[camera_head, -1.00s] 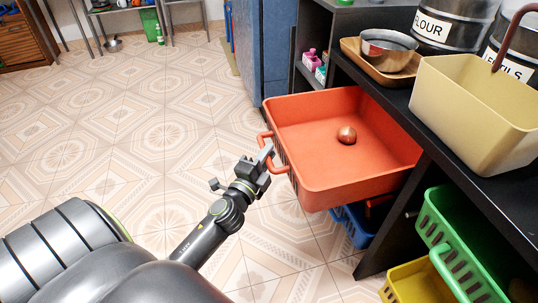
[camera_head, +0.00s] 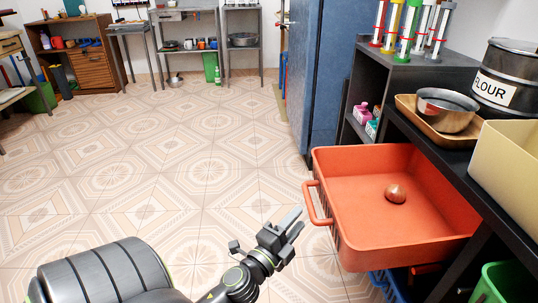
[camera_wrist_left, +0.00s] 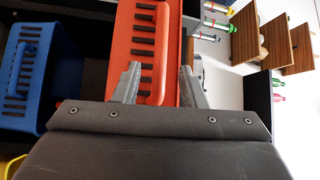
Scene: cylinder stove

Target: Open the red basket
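The red basket (camera_head: 400,240) is pulled far out from under the dark counter, its open top showing. A copper-coloured ball (camera_head: 396,194) lies inside it. Its red handle (camera_head: 315,203) sticks out on the left side. My left gripper (camera_head: 295,222) is just left of and below the handle in the picture, apart from it. In the left wrist view, the two fingers (camera_wrist_left: 158,85) stand apart with the slotted red basket wall (camera_wrist_left: 150,45) beyond them; nothing is held between them. My right gripper is not in view.
A blue basket (camera_head: 388,286) and a green basket (camera_head: 500,284) sit below. On the counter are a metal bowl (camera_head: 445,110) on a tray, a flour canister (camera_head: 508,75) and a cream bin (camera_head: 510,165). A blue cabinet (camera_head: 335,75) stands behind. The tiled floor at left is clear.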

